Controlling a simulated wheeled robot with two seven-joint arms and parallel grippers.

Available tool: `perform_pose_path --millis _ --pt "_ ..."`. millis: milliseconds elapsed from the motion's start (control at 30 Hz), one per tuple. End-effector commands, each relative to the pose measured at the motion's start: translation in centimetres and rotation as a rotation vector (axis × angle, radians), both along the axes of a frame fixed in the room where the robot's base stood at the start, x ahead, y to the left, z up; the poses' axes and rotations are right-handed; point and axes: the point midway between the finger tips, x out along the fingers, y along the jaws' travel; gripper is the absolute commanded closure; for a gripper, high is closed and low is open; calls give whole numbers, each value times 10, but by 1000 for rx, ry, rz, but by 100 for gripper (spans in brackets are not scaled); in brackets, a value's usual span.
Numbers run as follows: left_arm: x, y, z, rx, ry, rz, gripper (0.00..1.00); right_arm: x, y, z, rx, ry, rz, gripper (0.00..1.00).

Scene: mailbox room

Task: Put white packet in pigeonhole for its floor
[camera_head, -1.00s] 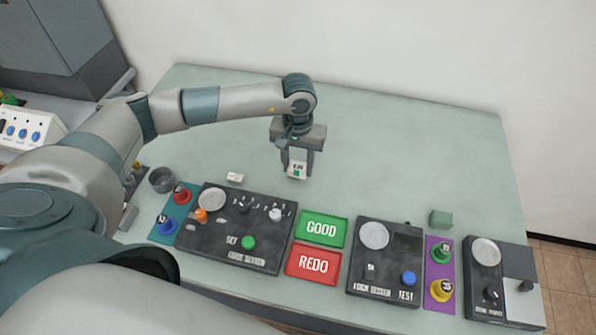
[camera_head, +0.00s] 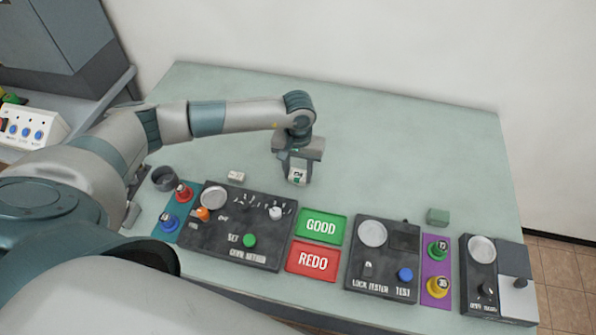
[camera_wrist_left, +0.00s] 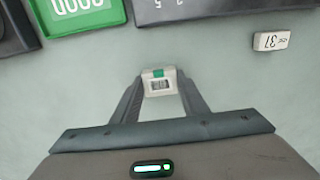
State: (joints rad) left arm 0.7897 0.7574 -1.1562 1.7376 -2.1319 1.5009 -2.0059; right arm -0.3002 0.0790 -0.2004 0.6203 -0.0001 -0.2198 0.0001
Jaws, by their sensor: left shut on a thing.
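My left gripper (camera_head: 298,181) points down over the table behind the green GOOD tray (camera_head: 321,227). It is shut on a small white piece (camera_head: 297,175) with a green mark and a dark label. In the left wrist view the white piece (camera_wrist_left: 160,82) sits between the fingertips of the gripper (camera_wrist_left: 161,90); its label is too small to read surely. A second small white piece (camera_head: 236,177) lies on the table to the left. The left wrist view shows this piece (camera_wrist_left: 271,40) with 37 on it. I see no packet or pigeonholes. My right gripper is not in view.
Along the front stand a dark panel with dials (camera_head: 235,228), a red REDO tray (camera_head: 312,262), a lock tester (camera_head: 385,262) and another device (camera_head: 497,280). The back of the table is clear.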

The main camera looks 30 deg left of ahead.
Motion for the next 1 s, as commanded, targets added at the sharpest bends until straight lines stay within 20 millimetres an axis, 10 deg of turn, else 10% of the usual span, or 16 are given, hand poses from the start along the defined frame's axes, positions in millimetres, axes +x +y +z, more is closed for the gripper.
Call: perform_pose_path --millis 67,100,167,667,1000 --pt "0 0 -3 0 0 0 86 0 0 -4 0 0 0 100" --pt "0 0 -1 0 0 0 50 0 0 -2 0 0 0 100" --pt "0 0 -1 0 0 0 41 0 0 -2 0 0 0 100" --pt "0 0 3 0 0 0 41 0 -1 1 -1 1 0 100" --pt "1 0 51 0 -6 -3 41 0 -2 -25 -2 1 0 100"
